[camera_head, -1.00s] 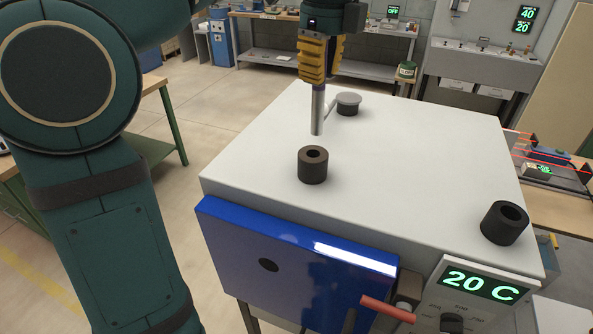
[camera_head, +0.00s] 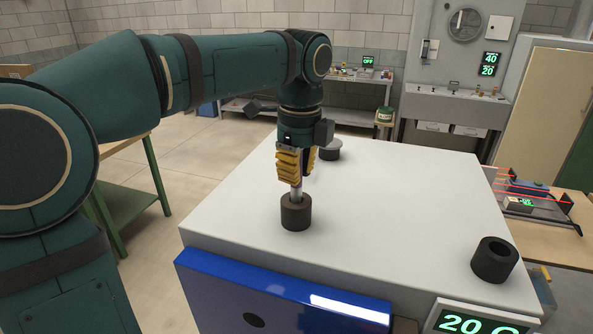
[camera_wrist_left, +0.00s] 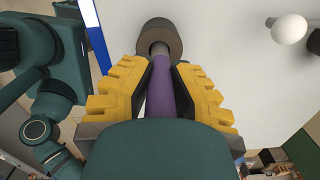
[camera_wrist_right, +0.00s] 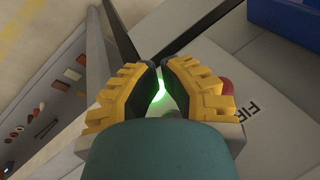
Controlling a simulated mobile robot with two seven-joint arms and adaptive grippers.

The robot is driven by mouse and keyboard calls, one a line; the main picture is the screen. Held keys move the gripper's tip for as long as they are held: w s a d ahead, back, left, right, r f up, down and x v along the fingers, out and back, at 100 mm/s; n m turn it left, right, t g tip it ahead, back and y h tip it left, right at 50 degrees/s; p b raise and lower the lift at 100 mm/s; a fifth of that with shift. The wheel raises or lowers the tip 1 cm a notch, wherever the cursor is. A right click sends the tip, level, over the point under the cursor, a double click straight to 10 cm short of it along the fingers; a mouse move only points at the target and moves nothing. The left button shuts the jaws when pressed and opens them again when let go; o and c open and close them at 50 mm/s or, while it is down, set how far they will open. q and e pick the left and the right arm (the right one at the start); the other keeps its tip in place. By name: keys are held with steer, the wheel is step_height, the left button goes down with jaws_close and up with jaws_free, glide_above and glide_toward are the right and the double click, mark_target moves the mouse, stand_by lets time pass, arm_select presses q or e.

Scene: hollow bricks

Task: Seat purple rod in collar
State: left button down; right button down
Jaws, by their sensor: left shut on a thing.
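The purple rod (camera_wrist_left: 161,92) has a purple upper part and a silver lower part, whose silver part also shows in the head view (camera_head: 297,193). My left gripper (camera_head: 296,180) is shut on its purple part and holds it upright. The dark hollow collar (camera_head: 296,214) stands on the white top, and it shows in the left wrist view (camera_wrist_left: 160,33). The rod's lower end is at or inside the collar's hole; the depth is hidden. My right gripper (camera_wrist_right: 160,68) shows only in its wrist view, its fingertips close together with a narrow gap.
The white cabinet top (camera_head: 400,190) is mostly clear. A second dark hollow cylinder (camera_head: 494,260) stands near its right front corner. A grey-capped dark cylinder (camera_head: 329,148) stands behind my left gripper. The blue door (camera_head: 280,290) and a 20 C display (camera_head: 478,322) are at the front.

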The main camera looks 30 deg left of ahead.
arm_select(q)
steer(key=shift+f, duration=0.15)
steer(key=c, duration=1)
jaws_free()
steer(key=shift+c, duration=0.2)
steer(key=r, duration=0.3)
steer(key=r+p, duration=0.1)
steer(key=r, duration=0.3)
steer(key=r+p, duration=0.1)
steer(key=r, duration=0.3)
steer(key=shift+d, duration=0.35)
steer(key=shift+r, duration=0.7)
